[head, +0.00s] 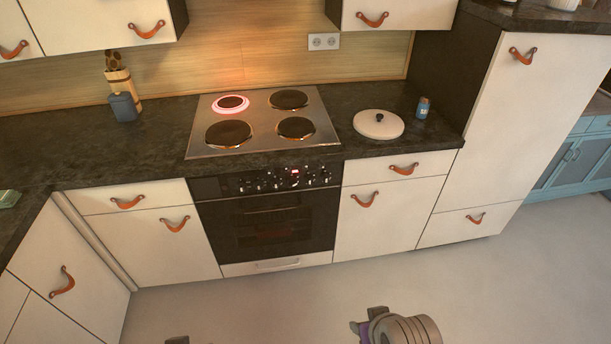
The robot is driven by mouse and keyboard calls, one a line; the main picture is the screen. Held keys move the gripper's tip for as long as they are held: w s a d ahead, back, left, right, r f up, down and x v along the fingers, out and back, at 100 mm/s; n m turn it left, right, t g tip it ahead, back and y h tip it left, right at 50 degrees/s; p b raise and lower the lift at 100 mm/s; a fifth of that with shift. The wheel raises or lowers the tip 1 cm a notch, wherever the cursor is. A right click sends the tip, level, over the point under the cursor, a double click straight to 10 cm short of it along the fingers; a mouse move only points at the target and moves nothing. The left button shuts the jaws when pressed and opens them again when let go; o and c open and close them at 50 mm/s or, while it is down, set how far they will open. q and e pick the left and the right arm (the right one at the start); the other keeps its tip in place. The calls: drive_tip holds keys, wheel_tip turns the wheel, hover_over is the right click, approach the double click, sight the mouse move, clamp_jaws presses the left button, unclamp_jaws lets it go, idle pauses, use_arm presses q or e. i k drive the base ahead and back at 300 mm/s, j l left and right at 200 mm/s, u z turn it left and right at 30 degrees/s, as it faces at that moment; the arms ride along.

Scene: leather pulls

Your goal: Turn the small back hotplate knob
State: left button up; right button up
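The control knobs (277,181) sit in a row on the black oven front, below the hob (262,143); they are too small to tell which one serves which plate. The small back hotplate (231,103), at the back left of the hob, has a glowing red ring around it. The other plates show no red ring. A small red display shows among the knobs. My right gripper (367,326) is at the bottom edge, well short of the knobs; its opening cannot be made out. Only a dark tip of what seems my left gripper (177,340) shows at the bottom edge.
A white round lid (379,125) and a small blue jar (423,107) stand on the counter right of the hob. A blue-grey canister (124,107) stands to the left. Drawers with leather pulls flank the oven (270,228). The floor (270,300) before it is clear.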

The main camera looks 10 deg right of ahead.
sight(292, 181)
drive_tip(key=i+j+u, duration=0.2)
drive_tip(key=i, duration=0.2)
drive_tip(key=i+j+u, duration=0.25)
drive_tip(key=i, duration=0.15)
drive_tip(key=l, duration=0.1)
